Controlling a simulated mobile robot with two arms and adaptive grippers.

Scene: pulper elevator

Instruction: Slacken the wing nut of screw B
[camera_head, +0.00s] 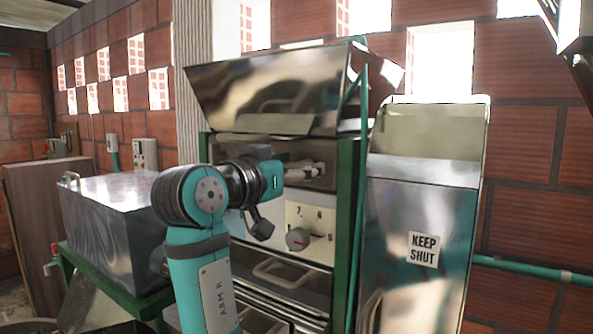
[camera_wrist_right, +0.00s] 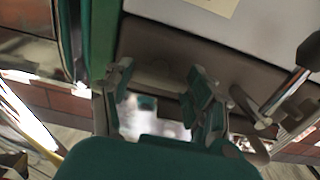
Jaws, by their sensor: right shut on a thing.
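My right arm rises in front of the machine in the head view, and its gripper (camera_head: 302,169) reaches into the recess under the hopper, above the dial. In the right wrist view the two finger pads of my right gripper (camera_wrist_right: 160,92) stand apart, against the underside of a grey panel. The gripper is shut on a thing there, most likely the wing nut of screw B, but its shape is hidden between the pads. The letter of the screw cannot be read. My left gripper is in neither view.
The metal hopper (camera_head: 272,88) is above my gripper and the numbered dial (camera_head: 298,239) below it. A green post (camera_head: 346,215) and the panel marked KEEP SHUT (camera_head: 412,275) stand to the right. A metal box (camera_head: 112,215) is at left. A bent metal handle (camera_wrist_right: 252,125) is close to the fingers.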

